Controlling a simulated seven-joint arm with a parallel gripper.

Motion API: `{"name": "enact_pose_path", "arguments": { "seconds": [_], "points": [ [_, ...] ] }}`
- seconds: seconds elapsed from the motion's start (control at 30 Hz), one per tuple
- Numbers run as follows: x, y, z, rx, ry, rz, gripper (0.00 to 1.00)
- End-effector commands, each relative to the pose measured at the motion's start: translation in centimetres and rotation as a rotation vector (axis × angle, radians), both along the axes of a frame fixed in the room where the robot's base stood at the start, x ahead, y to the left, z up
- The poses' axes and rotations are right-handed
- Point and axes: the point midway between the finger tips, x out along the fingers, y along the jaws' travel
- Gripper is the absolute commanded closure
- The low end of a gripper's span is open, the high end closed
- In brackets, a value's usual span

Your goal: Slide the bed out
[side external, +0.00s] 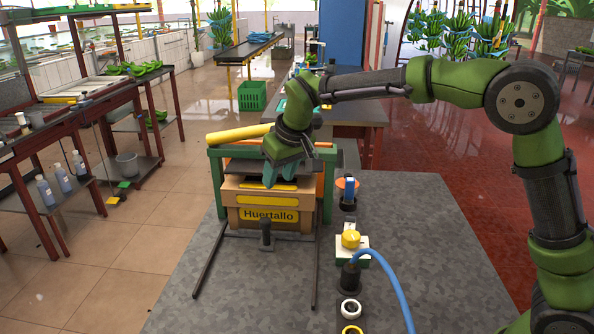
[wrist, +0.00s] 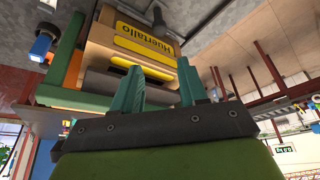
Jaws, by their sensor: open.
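A tan box-like unit (side external: 233,195) with a yellow "Huertallo" label sits inside a green frame (side external: 216,170); it looks like the bed, though I cannot tell exactly which part slides. Two dark rails (side external: 206,268) run out from it toward the near side. A black upright handle (side external: 266,233) stands at its front, below the label; it also shows in the wrist view (wrist: 159,17). My gripper (side external: 279,178) is open above the unit's top front. In the wrist view, its teal fingers (wrist: 160,68) are apart with nothing gripped, and the label (wrist: 146,47) lies beyond them. Contact cannot be told.
A yellow roller (side external: 240,134) lies across the frame's top. A yellow knob on a white block (side external: 351,240), a blue hose (side external: 392,275) and small rings (side external: 349,309) stand right of the rails. The grey tabletop (side external: 430,270) is bare farther right.

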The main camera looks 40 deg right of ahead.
Motion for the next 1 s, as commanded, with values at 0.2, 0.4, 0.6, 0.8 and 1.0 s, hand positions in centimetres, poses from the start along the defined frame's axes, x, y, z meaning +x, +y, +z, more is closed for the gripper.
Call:
{"name": "enact_pose_path", "arguments": {
  "seconds": [0.2, 0.4, 0.6, 0.8, 1.0],
  "points": [
    [1.2, -0.1, -3.4, -0.001, 0.009, 0.0, 0.57],
    [2.8, -0.1, -7.6, -0.001, 0.009, -0.001, 0.57],
    [4.5, -0.1, -11.5, 0.0, 0.008, -0.002, 0.57],
    [5.6, 0.0, -14.2, 0.002, 0.007, -0.001, 0.57],
    [6.1, 0.0, -15.3, 0.002, 0.005, -0.001, 0.57]
  ]
}}
